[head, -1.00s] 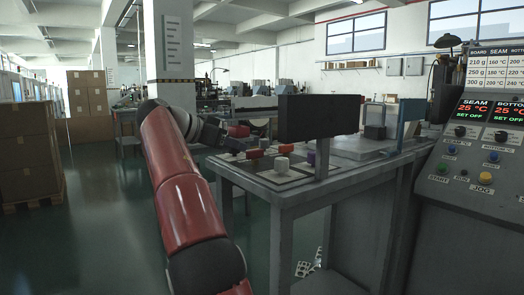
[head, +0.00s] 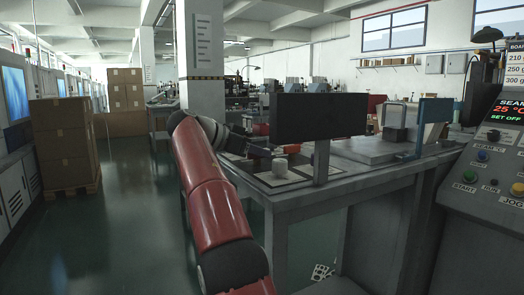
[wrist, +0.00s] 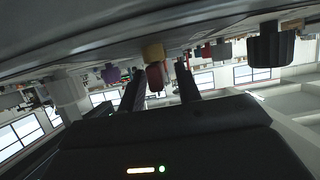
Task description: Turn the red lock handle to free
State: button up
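My gripper (wrist: 158,75) shows in the wrist view as two dark fingers held apart, with a gap between them. A small red piece (wrist: 154,78) appears in that gap, below a yellow part (wrist: 153,52); I cannot tell if it is the lock handle or whether a finger touches it. In the head view my gripper (head: 260,151) is at the table's left end, small and dark. A red part (head: 291,149) shows just right of it, behind a light grey block (head: 280,168). The handle's angle cannot be made out.
A dark panel on a post (head: 317,121) stands at the table's front and hides part of the top. The grey table (head: 330,192) runs right toward a control console (head: 490,170). The wrist view also shows a black ribbed knob (wrist: 272,46) and a purple part (wrist: 110,74). Open floor lies left.

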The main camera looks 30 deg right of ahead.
grip_shut()
jog(key=shift+t+b, duration=0.3)
jog(key=shift+b, duration=0.1)
jog(key=n+b, duration=0.1)
jog(key=t+b, duration=0.1)
jog(key=shift+s+f+n+t+b, duration=0.1)
jog(key=shift+f+n+t+b, duration=0.2)
jog(key=shift+n+b, duration=0.1)
jog(key=n+t+y+b, duration=0.1)
jog(key=n+t+b, duration=0.1)
jog(key=t+b, duration=0.1)
jog(key=shift+r+n, duration=0.1)
jog(key=shift+n, duration=0.2)
jog(key=n+t+b, duration=0.1)
jog(key=n+t+y+b, duration=0.1)
jog(key=shift+d+r+n+t+y, duration=0.1)
jog(key=shift+r+n+t+y, duration=0.05)
jog(key=shift+n+t+y, duration=0.15)
jog(key=shift+r+n+t+y, duration=0.15)
jog(key=shift+n+t+y, duration=1.15)
jog(key=shift+n, duration=0.3)
